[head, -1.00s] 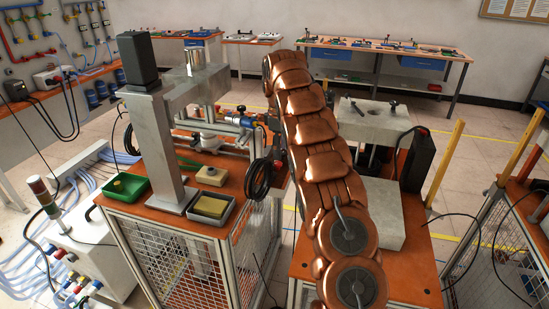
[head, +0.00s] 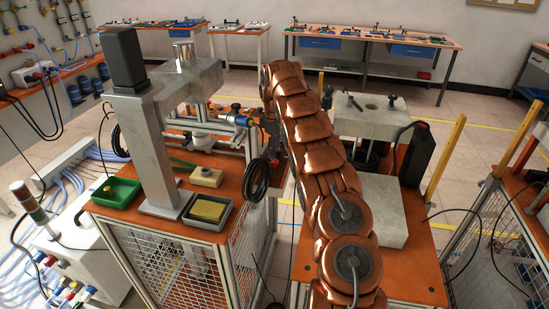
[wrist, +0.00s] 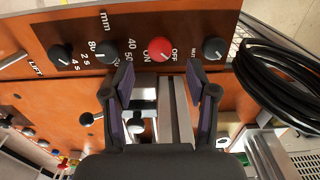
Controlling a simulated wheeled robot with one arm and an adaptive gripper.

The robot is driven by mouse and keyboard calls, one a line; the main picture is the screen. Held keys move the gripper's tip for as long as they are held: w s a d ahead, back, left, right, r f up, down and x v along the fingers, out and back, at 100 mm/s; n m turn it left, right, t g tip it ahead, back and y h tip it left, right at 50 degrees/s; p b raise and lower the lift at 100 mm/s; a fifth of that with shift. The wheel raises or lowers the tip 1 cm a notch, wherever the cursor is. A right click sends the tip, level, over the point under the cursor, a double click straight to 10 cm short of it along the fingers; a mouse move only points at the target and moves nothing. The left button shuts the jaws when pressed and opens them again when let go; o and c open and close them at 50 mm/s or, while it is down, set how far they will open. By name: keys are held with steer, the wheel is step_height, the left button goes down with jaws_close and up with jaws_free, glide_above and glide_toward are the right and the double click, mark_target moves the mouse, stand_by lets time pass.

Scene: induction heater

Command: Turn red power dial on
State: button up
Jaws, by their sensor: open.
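The red power dial (wrist: 161,50) shows in the wrist view, upper middle, on a brown panel marked ON and OFF. My gripper (wrist: 167,77) is open, with its two dark fingers spread below the dial and nothing held between them. The dial lies beyond the fingertips, roughly between them in the picture; I cannot tell the exact distance. In the head view my copper arm hides the gripper and the dial.
Black knobs (wrist: 107,52) and (wrist: 214,48) flank the dial. A coiled black cable (wrist: 275,85) hangs at the right. In the head view, a metal press column (head: 150,150) stands left of my arm, and a grey block (head: 378,210) lies on the orange table at right.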

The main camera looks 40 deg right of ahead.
mark_target(274, 161)
steer(key=shift+f+p, duration=0.65)
steer(key=shift+f, duration=1.8)
jaws_close()
